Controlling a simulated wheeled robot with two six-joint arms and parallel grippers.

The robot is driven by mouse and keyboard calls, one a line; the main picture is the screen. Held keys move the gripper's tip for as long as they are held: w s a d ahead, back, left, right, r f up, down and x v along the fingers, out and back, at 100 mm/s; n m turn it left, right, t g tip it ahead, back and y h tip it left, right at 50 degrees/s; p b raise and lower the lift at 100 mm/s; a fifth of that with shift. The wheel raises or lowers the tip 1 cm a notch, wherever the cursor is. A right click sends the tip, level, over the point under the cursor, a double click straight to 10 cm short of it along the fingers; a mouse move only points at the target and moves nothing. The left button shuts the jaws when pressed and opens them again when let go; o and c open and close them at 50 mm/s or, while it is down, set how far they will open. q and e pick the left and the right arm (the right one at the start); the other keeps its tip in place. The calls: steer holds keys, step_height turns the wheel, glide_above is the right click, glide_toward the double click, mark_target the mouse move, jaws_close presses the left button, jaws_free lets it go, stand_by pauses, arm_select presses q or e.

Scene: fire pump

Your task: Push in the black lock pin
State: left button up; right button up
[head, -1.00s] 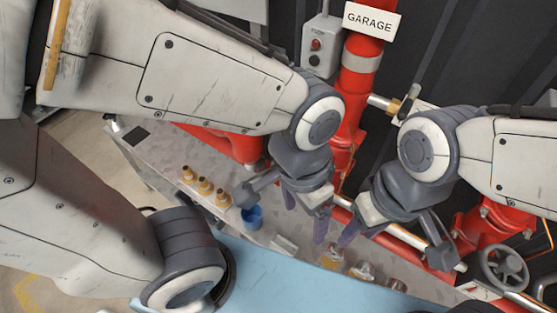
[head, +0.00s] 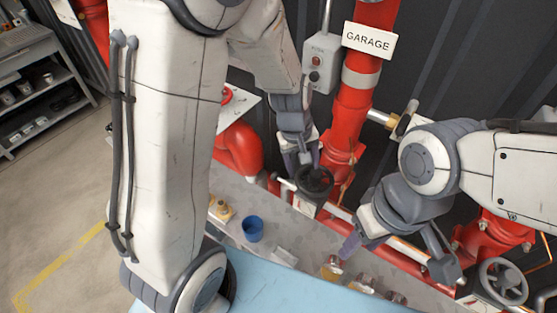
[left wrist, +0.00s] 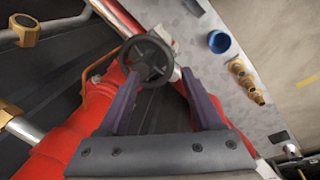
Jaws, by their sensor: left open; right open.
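I cannot pick out a black lock pin for certain. A small black handwheel (head: 314,182) stands on the pipework beside the red riser. My left gripper (head: 306,160) is just above it, pointing down. In the left wrist view the left gripper (left wrist: 160,80) is open, and the wheel (left wrist: 146,61) lies between and ahead of its two purple fingers. I cannot tell whether they touch it. My right gripper (head: 350,245) hangs over the bench's back edge, open, with no held object visible; one purple finger shows clearly.
A grey bench (head: 278,225) carries a blue cup (head: 253,228) and brass fittings (head: 221,210). A larger handwheel (head: 502,281) stands at lower right.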

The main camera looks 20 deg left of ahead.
mark_target(273, 174)
arm_select(q)
steer(key=w+a+f+n+y, duration=0.1)
steer(key=w+a+f+n, duration=0.5)
steer(key=a+f+n, duration=0.45)
steer(key=f+b, duration=0.1)
steer(key=f, duration=0.1)
steer(key=w+f+m+b, duration=0.1)
steer(key=f, duration=0.2)
steer(key=w+f+m+b, duration=0.1)
steer(key=f, duration=0.2)
steer(key=shift+w+a+f+m+t+b, duration=0.1)
steer(key=shift+a+m+t+b, duration=0.15)
steer(key=shift+a+t+b, duration=0.15)
jaws_close()
stand_by(0.4)
